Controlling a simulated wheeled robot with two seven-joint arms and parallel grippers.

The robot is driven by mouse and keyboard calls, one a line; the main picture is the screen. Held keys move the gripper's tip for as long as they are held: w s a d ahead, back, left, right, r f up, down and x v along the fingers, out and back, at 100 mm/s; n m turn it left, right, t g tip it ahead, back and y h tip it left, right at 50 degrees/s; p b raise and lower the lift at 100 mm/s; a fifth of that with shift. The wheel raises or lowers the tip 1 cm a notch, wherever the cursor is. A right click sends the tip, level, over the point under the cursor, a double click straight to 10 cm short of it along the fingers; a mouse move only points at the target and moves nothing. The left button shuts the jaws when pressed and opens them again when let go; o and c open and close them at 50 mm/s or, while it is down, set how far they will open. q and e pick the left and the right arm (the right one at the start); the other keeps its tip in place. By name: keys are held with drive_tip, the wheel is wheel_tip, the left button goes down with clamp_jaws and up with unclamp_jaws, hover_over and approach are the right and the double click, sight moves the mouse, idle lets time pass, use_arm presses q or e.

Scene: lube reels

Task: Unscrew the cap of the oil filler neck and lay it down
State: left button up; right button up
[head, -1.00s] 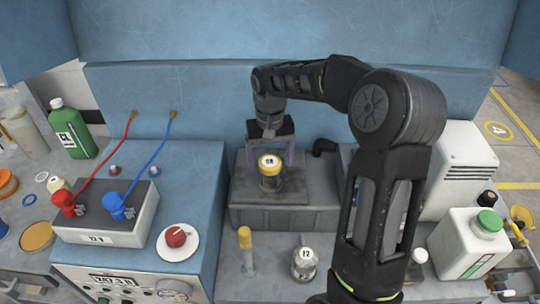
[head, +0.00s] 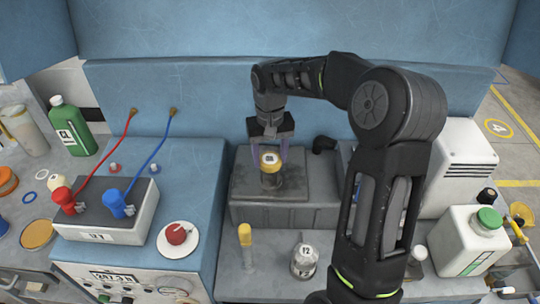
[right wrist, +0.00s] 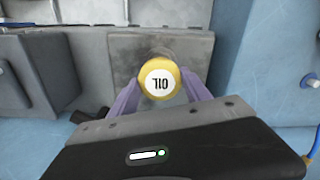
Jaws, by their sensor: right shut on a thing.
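The yellow cap (head: 270,158) with a white OIL label sits on top of the oil filler neck (head: 271,181), which stands upright on a grey block (head: 300,187). In the right wrist view the cap (right wrist: 160,82) shows between the two purple fingers. My right gripper (head: 270,156) reaches down from behind and is shut on the cap, one finger at each side. In the right wrist view, the cap hides most of the neck; whether its thread is still engaged cannot be told. My left gripper is not in view.
A battery box (head: 108,212) with red and blue clamps stands at the left. A white jug (head: 467,243) stands right.

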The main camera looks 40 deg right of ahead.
drive_tip(key=shift+r+n+p, duration=0.1)
drive_tip(key=shift+n+p, duration=0.2)
drive_tip(key=shift+n, duration=2.1)
drive_tip(key=shift+n+p, duration=0.5)
drive_tip(key=shift+n, duration=0.5)
drive_tip(key=n, duration=0.2)
drive_tip(key=shift+n+p, duration=0.3)
drive_tip(key=shift+n, duration=0.4)
